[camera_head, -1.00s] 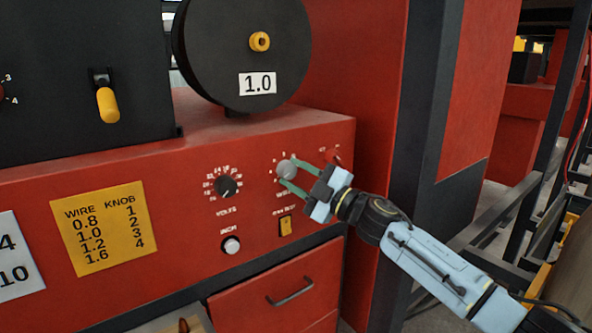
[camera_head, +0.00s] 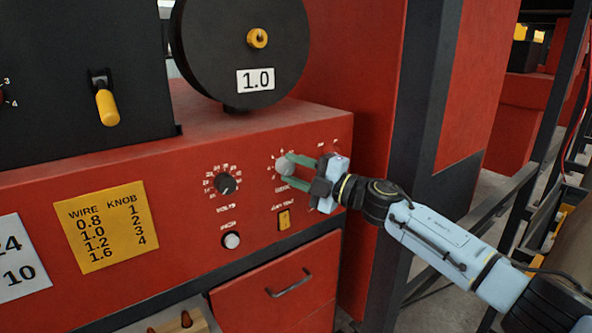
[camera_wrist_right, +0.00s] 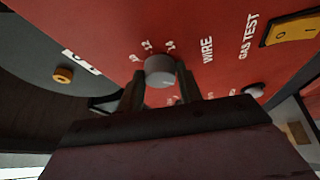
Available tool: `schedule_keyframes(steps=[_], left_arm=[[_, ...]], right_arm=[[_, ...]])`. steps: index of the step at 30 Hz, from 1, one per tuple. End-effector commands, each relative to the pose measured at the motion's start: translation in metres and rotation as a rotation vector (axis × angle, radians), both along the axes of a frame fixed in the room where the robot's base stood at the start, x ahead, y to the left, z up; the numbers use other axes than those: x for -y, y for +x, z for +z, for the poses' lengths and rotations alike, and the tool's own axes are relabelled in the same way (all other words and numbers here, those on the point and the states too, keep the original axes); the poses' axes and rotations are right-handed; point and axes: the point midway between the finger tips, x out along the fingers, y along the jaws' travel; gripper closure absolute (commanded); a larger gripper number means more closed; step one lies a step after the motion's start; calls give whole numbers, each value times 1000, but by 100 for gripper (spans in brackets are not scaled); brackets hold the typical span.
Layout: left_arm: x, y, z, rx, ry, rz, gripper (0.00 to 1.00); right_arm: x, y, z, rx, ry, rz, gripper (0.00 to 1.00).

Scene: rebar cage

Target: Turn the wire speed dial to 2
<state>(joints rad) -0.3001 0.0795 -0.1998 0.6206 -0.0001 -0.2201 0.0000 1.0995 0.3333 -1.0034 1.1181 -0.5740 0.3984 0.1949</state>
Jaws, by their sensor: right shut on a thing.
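The wire speed dial (camera_head: 284,166) is a small grey knob on the red machine panel, with numbers around it. In the right wrist view the grey knob (camera_wrist_right: 160,70) sits between the two fingers, near the word WIRE. My right gripper (camera_head: 291,172) has its green fingers on either side of the knob and is shut on it. The number the dial points to is too small to tell. My left gripper is not in view.
The black volts dial (camera_head: 226,184) is left of the wire dial. A yellow gas test switch (camera_head: 284,220) and a white inch button (camera_head: 232,240) are below. A yellow chart (camera_head: 101,227) pairs wire with knob numbers. A black spool (camera_head: 240,50) marked 1.0 stands above.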

Motion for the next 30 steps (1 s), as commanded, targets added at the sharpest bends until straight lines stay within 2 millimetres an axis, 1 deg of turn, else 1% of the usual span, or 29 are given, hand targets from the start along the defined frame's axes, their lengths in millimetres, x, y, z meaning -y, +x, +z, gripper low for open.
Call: schedule_keyframes(steps=[5,6,10,19,23,26,30], left_arm=[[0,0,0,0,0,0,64],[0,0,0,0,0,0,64],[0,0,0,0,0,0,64],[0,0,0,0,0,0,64],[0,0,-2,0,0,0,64],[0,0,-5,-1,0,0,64],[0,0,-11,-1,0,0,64]], right_arm=[[1,0,1,4,-2,-3,88],[1,0,1,4,-2,-3,61],[0,0,1,3,-1,-1,44],[1,0,0,2,-1,-1,43],[8,-4,-2,1,-1,-2,43],[20,-11,-4,3,-3,-2,43],[45,-26,-9,2,-3,-4,43]])
